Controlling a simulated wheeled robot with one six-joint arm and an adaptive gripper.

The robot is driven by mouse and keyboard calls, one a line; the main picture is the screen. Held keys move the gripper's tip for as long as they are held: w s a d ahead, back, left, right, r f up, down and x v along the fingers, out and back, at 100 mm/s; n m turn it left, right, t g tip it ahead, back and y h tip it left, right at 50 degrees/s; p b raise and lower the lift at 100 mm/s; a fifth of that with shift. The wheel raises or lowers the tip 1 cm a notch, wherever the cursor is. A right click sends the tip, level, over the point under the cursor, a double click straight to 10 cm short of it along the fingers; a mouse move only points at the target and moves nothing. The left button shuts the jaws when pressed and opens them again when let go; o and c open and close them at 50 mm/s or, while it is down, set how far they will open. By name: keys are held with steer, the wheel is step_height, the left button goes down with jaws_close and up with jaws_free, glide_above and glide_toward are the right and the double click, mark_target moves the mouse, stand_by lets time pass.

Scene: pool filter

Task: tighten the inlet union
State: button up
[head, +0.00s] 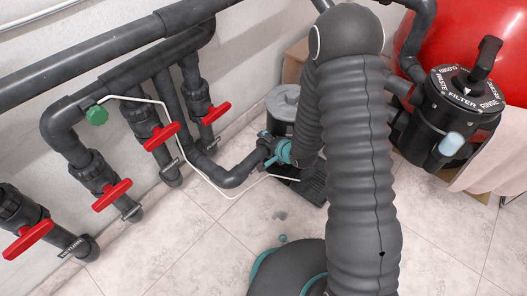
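The inlet union is not clearly visible. It seems to lie where the dark grey suction pipe (232,178) meets the pump, and my wrist and gripper cover that spot. The pump shows a round grey lid (284,97) and a dark ribbed body (314,189), partly hidden behind my grey sleeved arm. My gripper (264,148) is at the pipe's end beside the pump, next to the teal wrist part. Its fingers are small and dark against the pipe. I cannot tell whether they are open or closed around the union.
Pipes with several red-handled valves (162,136) run along the left wall, with a green cap (97,115) on one pipe. A thin white tube (205,177) loops near the suction pipe. A red filter tank with a black valve head (462,98) stands right.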

steer(key=shift+p+v, duration=1.35)
steer(key=shift+v, duration=1.65)
step_height(320, 180, up, 10)
steer(key=shift+f, duration=0.1)
